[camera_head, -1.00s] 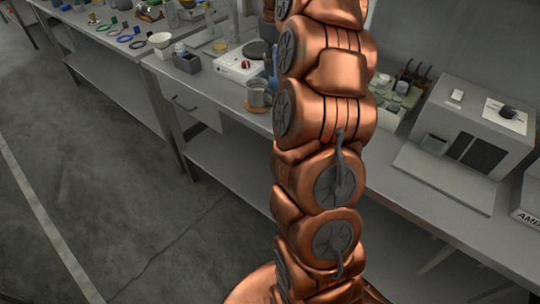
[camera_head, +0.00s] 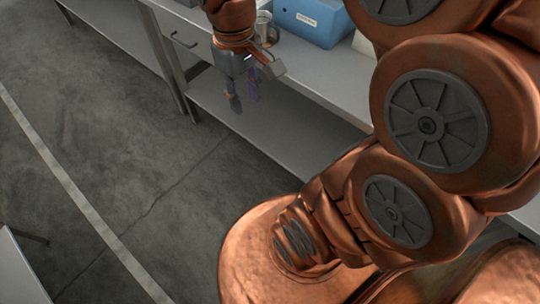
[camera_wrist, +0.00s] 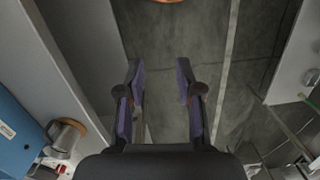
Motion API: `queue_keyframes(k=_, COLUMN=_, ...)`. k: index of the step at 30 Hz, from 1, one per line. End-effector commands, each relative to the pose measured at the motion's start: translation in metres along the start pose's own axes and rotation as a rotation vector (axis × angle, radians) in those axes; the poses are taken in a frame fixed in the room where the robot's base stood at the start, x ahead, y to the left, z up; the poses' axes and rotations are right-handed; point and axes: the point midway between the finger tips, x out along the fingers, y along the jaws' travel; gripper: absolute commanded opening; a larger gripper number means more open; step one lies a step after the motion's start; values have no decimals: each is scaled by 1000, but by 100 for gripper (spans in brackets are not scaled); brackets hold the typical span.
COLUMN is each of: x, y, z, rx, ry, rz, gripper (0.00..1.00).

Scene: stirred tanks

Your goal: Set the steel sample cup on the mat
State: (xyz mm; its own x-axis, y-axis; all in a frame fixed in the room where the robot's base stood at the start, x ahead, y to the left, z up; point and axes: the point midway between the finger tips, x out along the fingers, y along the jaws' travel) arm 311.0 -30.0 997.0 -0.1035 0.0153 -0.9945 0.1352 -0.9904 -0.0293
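The steel sample cup (camera_head: 263,22) stands on the bench top, just behind my wrist in the head view and partly hidden by it. In the wrist view the cup (camera_wrist: 64,134), with its handle, shows at lower left beside a blue box. A tan round edge shows by the cup; I cannot tell if it is the mat. No mat is clearly visible. My gripper (camera_head: 244,94) points down in front of the bench edge, off to the side of the cup. In the wrist view my gripper (camera_wrist: 159,70) is open, with only floor between its fingers.
The blue box (camera_head: 310,18) stands on the bench (camera_head: 310,68) right behind the cup. A lower shelf (camera_head: 285,118) runs under the bench. The floor (camera_head: 110,150) to the left is open. A grey surface (camera_head: 15,275) shows at lower left.

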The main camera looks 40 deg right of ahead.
Motion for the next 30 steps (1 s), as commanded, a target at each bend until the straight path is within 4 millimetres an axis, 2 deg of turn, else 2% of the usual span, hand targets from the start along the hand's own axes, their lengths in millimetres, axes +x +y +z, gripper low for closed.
queue_keyframes(k=1, x=8, y=-9, z=16, rx=10, ry=-5, rz=4, gripper=36)
queue_keyframes(k=6, x=37, y=-31, z=65, rx=69, ry=-33, rz=8, gripper=36)
queue_keyframes(k=12, x=61, y=-42, z=101, rx=123, ry=-51, rz=12, gripper=36)
queue_keyframes(k=16, x=67, y=-44, z=109, rx=137, ry=-54, rz=12, gripper=36)
queue_keyframes(k=25, x=67, y=-45, z=110, rx=139, ry=-55, rz=12, gripper=36)
queue_keyframes(k=30, x=52, y=-45, z=111, rx=139, ry=-55, rz=12, gripper=36)
